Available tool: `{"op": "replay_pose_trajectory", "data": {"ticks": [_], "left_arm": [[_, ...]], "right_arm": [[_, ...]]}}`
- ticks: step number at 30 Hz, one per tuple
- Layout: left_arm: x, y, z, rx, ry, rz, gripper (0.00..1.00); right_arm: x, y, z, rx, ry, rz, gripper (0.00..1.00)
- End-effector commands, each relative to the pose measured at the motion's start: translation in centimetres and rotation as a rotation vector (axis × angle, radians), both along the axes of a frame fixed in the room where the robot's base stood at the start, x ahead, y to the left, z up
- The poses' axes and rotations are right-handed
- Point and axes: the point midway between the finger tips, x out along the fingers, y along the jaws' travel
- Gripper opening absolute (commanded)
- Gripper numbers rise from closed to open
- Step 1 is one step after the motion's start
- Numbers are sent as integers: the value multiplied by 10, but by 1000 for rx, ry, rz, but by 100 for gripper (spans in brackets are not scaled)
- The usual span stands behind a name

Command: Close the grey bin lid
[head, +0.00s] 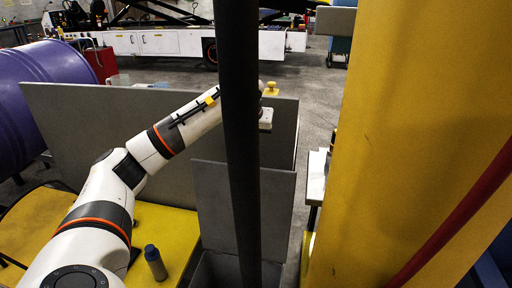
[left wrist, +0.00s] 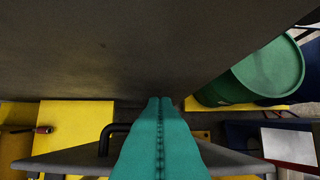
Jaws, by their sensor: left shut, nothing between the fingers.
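The grey bin (head: 222,271) is at the bottom centre of the head view, partly hidden by a dark upright pole. Its grey lid (head: 212,204) stands raised behind the opening, so the bin is open. My left arm reaches from the lower left to above the lid, and its hand is mostly hidden behind the pole. In the left wrist view my left gripper (left wrist: 160,101) has its teal fingers shut together and empty. A grey surface (left wrist: 130,50) fills the upper part there; I cannot tell whether it is the lid. My right gripper is not in view.
A dark pole (head: 239,140) and a yellow column (head: 395,140) stand close in front. A large grey panel (head: 75,120) rises behind the bin. A purple drum (head: 45,95) is at left. A dark-capped bottle (head: 155,264) stands on the yellow surface. A green drum (left wrist: 270,72) shows right.

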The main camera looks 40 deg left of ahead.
Motion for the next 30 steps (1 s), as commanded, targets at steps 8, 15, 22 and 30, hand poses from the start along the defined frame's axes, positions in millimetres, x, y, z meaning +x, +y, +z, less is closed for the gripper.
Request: {"op": "replay_pose_trajectory", "data": {"ticks": [8, 15, 22, 30], "left_arm": [[18, 9, -46, -4, 6, 1, 0], [36, 19, -86, -4, 3, 0, 0], [12, 7, -88, 0, 2, -2, 0], [1, 1, -89, -1, 0, 0, 0]], "right_arm": [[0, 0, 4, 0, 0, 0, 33], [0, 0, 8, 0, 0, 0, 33], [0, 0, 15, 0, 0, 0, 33], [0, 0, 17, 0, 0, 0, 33]]}}
